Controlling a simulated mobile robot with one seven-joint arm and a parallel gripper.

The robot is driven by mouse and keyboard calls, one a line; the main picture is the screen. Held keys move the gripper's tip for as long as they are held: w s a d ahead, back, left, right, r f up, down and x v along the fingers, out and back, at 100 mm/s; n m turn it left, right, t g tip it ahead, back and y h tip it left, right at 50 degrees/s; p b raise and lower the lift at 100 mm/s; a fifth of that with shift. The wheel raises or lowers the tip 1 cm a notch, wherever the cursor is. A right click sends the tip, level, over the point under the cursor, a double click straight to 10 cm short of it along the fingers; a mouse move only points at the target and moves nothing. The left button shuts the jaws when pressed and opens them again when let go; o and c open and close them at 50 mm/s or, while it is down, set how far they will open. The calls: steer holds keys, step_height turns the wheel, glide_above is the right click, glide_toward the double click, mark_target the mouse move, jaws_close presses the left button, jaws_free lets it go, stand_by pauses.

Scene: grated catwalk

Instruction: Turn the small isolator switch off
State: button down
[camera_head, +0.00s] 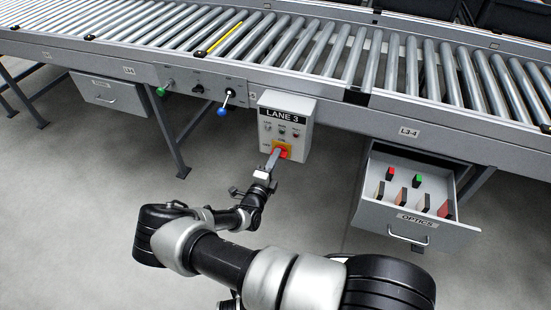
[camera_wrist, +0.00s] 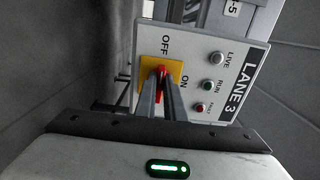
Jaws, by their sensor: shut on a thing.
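The isolator switch is a red handle (camera_head: 284,152) on a yellow plate (camera_head: 290,146), low on the grey LANE 3 box. In the wrist view the red handle (camera_wrist: 161,71) shows between my fingers, on the yellow plate (camera_wrist: 146,70) with OFF and ON printed beside it. My gripper (camera_head: 276,156) reaches the box front from below and is shut on the handle. In the wrist view my gripper (camera_wrist: 161,85) has a finger on each side of it. The fingers cover much of the handle, so I cannot tell which mark it points to.
The LANE 3 box (camera_head: 303,124) hangs on the side of the roller conveyor (camera_head: 200,45). To its left are a blue-ball lever (camera_head: 222,112), a black knob (camera_head: 197,90) and a green button (camera_head: 161,91). An open OPTICS drawer (camera_head: 375,214) juts out at right.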

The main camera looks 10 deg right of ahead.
stand_by(0.4)
steer(key=c, duration=1.8)
jaws_free()
steer(key=shift+c, duration=0.2)
steer(key=p+v, duration=0.3)
steer(key=v, duration=1.4)
steer(key=shift+s+a, duration=0.15)
steer(key=shift+s, duration=0.1)
